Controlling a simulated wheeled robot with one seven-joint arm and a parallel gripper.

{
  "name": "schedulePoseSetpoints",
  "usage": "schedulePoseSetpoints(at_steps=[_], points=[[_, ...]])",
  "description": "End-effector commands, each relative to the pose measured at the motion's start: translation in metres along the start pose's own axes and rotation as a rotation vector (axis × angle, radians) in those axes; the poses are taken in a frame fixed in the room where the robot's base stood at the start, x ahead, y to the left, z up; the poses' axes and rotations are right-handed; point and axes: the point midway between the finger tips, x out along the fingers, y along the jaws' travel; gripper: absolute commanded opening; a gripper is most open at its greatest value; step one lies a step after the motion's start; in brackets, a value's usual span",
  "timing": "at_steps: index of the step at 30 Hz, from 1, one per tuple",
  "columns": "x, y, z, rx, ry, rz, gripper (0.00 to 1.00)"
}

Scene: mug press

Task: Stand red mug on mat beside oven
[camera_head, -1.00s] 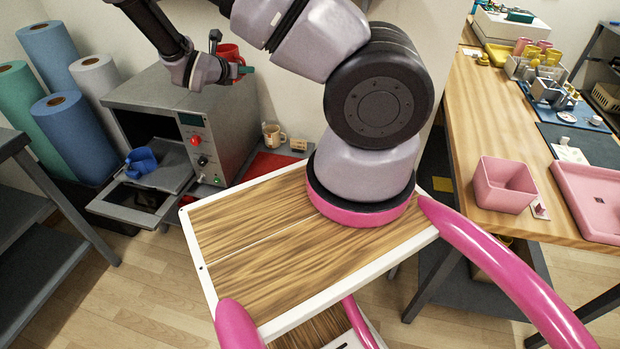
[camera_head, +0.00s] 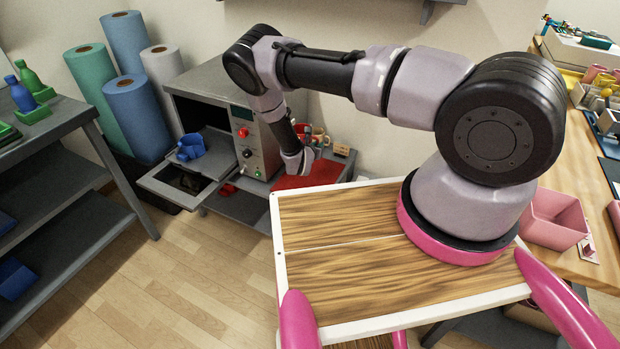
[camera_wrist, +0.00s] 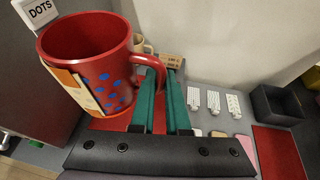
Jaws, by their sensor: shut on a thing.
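The red mug (camera_wrist: 85,60) fills the upper left of the wrist view, opening up, with blue dots and a pale patch on its side. My gripper (camera_wrist: 162,75) has its green fingers shut on the mug's handle. In the head view my gripper (camera_head: 314,145) is low at the right of the grey oven (camera_head: 225,110), and the mug is mostly hidden behind it. The red mat (camera_head: 308,174) lies beside the oven, and part of it shows below the mug in the wrist view (camera_wrist: 108,122). I cannot tell whether the mug touches it.
A beige mug (camera_head: 321,138) and a small sign (camera_head: 341,150) stand behind the mat. In the wrist view, white tags (camera_wrist: 213,102) and a dark bin (camera_wrist: 280,104) are at the right.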

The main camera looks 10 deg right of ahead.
Motion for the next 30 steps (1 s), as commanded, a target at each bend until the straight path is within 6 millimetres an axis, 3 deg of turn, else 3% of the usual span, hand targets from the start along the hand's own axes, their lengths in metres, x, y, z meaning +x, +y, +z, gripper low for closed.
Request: schedulePoseSetpoints(at_steps=[1, 6, 19, 30], points=[[0.005, -0.002, -0.022, -0.006, 0.001, 0.012, 0.0], [0.012, -0.003, -0.072, -0.015, -0.001, 0.044, 0.0], [0.032, -0.006, -0.14, -0.018, -0.001, 0.055, 0.0], [0.049, -0.006, -0.179, -0.017, -0.001, 0.056, 0.0]])
